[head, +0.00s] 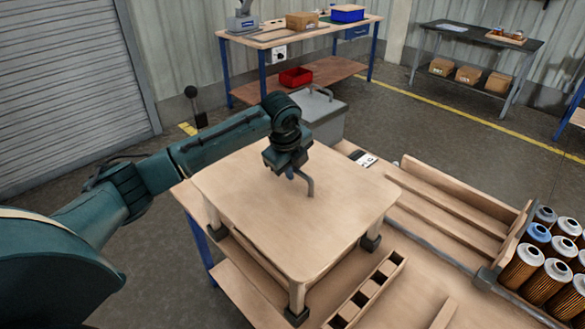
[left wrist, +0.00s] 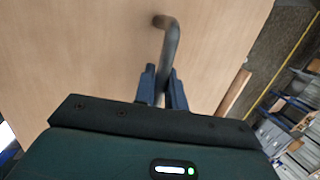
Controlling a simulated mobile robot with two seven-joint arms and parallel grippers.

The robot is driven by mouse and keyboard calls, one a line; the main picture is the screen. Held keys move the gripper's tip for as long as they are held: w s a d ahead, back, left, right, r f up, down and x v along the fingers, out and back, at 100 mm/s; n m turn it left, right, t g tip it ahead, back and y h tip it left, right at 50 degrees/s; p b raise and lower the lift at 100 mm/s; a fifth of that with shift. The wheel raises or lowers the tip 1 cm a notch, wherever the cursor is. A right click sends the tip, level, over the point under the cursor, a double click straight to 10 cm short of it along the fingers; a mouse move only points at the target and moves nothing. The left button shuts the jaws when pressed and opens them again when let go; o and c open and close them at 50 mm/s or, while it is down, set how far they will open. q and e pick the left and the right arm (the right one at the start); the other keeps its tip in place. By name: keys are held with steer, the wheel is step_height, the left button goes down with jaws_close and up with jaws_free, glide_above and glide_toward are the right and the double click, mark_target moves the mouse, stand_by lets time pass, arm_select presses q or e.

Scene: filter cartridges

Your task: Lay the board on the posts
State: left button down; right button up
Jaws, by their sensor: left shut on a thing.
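The board (head: 240,195) is a pale wooden plate with rounded corners and a bent grey handle (head: 309,185) on top. It lies about level over wooden posts; the left post (head: 213,216) and the front post (head: 297,297) show under its corners, with dark feet. The post tops meet the board's underside in the picture; I cannot tell whether there is a small gap. The far post is hidden. My left gripper (head: 293,172) is shut on the handle; the left wrist view shows its fingers on both sides of the handle (left wrist: 171,45). My right gripper is out of view.
A narrow slotted rack (head: 385,268) stands in front of the board on the workbench. A wooden tray with rails (head: 450,195) and several filter cartridges (head: 522,265) are at the right. A grey bin (head: 322,118) stands behind the board.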

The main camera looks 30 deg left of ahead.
mark_target(293, 182)
arm_select(q)
steer(key=shift+f, duration=0.5)
stand_by(0.7)
steer(key=shift+f, duration=0.35)
steer(key=shift+w+f, duration=0.1)
steer(key=shift+f, duration=0.55)
steer(key=c, duration=1.4)
jaws_free()
steer(key=shift+o, duration=0.2)
steer(key=shift+s+f, duration=0.2)
arm_select(e)
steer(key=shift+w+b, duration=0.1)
steer(key=shift+b, duration=0.45)
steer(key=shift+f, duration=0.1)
arm_select(q)
steer(key=v, duration=1.3)
steer(key=shift+r, duration=0.2)
steer(key=shift+d, duration=0.1)
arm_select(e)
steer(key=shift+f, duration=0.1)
